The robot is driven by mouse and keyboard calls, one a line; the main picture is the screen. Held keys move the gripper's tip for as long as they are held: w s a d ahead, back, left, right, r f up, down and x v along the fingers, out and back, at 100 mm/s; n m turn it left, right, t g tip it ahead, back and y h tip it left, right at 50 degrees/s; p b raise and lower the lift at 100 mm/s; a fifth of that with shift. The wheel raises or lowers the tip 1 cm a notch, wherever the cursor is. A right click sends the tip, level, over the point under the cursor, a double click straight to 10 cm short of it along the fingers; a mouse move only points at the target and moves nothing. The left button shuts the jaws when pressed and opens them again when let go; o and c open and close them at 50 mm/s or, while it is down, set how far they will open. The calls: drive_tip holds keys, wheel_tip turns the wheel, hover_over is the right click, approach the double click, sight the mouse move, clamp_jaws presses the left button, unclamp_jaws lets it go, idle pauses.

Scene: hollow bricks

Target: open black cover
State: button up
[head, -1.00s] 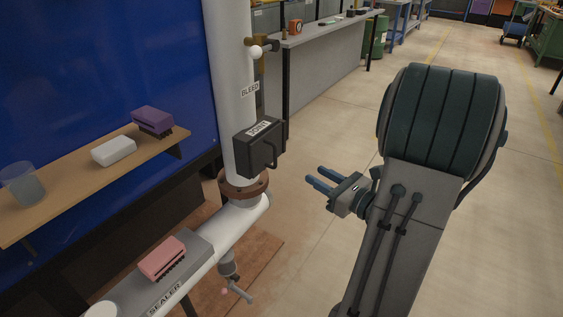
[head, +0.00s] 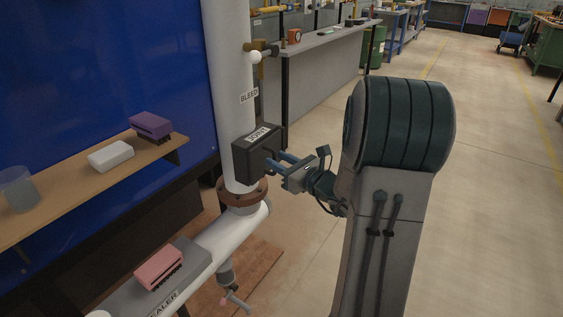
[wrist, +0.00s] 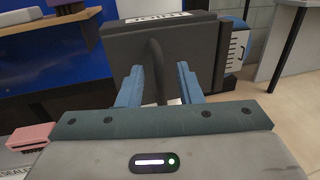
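The black cover (head: 252,153), labelled "JOINT", is a box-shaped housing on the white vertical pipe (head: 236,105). It looks shut. It fills the upper middle of the wrist view (wrist: 185,52), with its dark bar handle (wrist: 156,62) standing on the front face. My gripper (head: 278,160) is at the front of the cover, fingers pointing at it. In the wrist view the two blue fingers (wrist: 159,84) are apart, one on each side of the handle, with visible gaps to it. The fingertips' exact distance to the cover face is unclear.
A wooden shelf (head: 75,190) at left holds a purple brick (head: 150,125), a white block (head: 110,156) and a clear cup (head: 18,190). A pink brick (head: 158,267) sits on the grey sealer ledge (head: 193,262). Open floor lies to the right.

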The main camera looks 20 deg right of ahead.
clamp_jaws()
drive_tip(key=shift+d, duration=0.15)
